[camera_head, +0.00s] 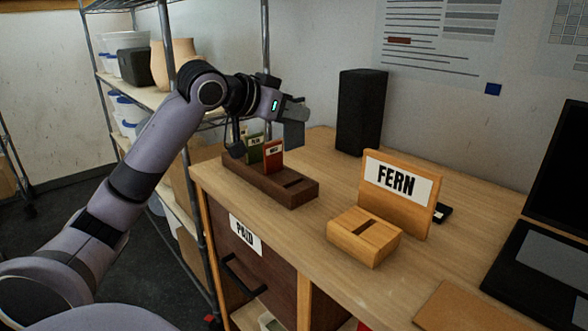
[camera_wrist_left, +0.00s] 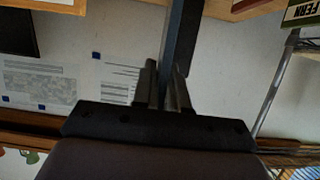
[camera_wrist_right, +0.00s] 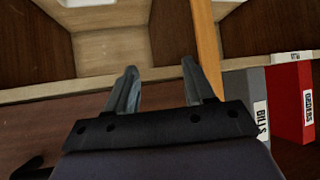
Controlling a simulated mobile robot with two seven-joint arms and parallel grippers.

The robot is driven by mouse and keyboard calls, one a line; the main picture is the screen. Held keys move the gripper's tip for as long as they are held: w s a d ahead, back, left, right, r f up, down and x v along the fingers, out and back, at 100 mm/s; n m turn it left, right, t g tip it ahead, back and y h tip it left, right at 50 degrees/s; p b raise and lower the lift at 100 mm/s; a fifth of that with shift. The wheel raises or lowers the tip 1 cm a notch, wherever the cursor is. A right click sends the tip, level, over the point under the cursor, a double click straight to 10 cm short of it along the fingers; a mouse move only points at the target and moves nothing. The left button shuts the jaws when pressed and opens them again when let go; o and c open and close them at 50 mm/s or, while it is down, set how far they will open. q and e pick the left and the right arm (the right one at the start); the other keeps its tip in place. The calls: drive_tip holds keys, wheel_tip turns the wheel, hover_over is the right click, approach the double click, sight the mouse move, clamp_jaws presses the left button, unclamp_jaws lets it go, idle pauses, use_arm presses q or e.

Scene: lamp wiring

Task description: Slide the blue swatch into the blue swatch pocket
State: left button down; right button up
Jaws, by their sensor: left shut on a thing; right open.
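My left gripper (camera_head: 292,101) is shut on a thin dark blue-grey panel, the blue swatch (camera_head: 293,134). It hangs downward above the desk, clear of the holder below. In the left wrist view the swatch (camera_wrist_left: 180,38) stands edge-on between the fingers (camera_wrist_left: 164,84). A dark brown holder (camera_head: 244,178) on the desk carries a green swatch (camera_head: 255,143) and a red swatch (camera_head: 273,154). Its right part has an empty slot (camera_head: 298,182), below the blue swatch; no label shows there. My right gripper (camera_wrist_right: 161,84) is open and empty in its wrist view.
A light wooden block with a slot (camera_head: 365,245) stands before the FERN sign (camera_head: 398,191). A black box (camera_head: 360,112) stands behind the holder. A laptop (camera_head: 545,265) lies at right. Grey (camera_wrist_right: 247,92) and red binders (camera_wrist_right: 289,100) show beside the right gripper.

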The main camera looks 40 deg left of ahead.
use_arm(q)
wheel_tip(320, 180, down, 11)
drive_tip(key=shift+r+b, duration=0.2)
drive_tip(key=shift+b, duration=0.55)
drive_tip(key=shift+f, duration=0.1)
drive_tip(key=c, duration=1.2)
unclamp_jaws()
drive_tip(key=shift+o, duration=0.2)
drive_tip(key=d+b+v, duration=0.1)
drive_tip(key=v, duration=1.1)
drive_tip(key=shift+a+b, duration=0.3)
drive_tip(key=shift+a, duration=0.15)
